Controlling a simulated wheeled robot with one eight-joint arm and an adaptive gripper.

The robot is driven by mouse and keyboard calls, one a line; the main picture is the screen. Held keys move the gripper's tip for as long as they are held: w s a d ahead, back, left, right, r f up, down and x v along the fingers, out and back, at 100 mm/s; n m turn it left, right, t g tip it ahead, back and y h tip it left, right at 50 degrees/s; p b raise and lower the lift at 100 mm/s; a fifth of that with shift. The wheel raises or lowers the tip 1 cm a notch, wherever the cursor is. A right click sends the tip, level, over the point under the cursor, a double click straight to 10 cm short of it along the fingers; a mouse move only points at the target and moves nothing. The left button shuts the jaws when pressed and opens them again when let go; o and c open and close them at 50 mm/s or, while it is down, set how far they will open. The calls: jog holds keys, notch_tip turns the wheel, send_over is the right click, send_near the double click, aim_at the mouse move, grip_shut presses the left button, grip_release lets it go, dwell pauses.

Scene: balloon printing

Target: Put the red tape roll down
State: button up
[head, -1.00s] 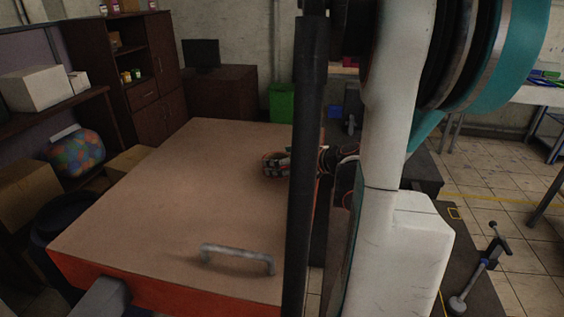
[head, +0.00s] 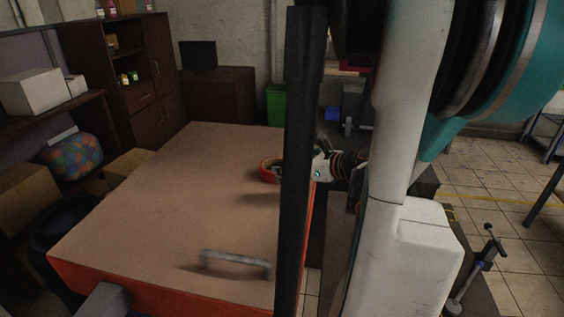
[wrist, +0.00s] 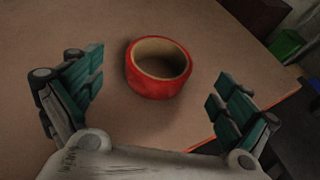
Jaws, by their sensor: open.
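The red tape roll (wrist: 158,70) lies flat on the brown tabletop, its tan inner ring facing up. In the head view the roll (head: 266,171) is on the far right part of the table, partly behind a dark post. My gripper (wrist: 158,72) is open, with its teal-padded fingers spread wide on both sides of the roll. Clear gaps show between each finger and the roll. In the head view, the post hides part of my gripper.
The brown tabletop (head: 170,190) with orange sides is mostly bare. A grey handle (head: 236,263) is at its near edge. Cardboard boxes (head: 25,192) and a patterned ball (head: 72,157) are at left. A green bin (head: 276,105) stands beyond the table.

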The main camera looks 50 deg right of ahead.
jog(key=p+v, duration=0.1)
jog(key=v, duration=0.5)
jog(key=shift+s+r, duration=0.15)
jog(key=shift+s, duration=0.1)
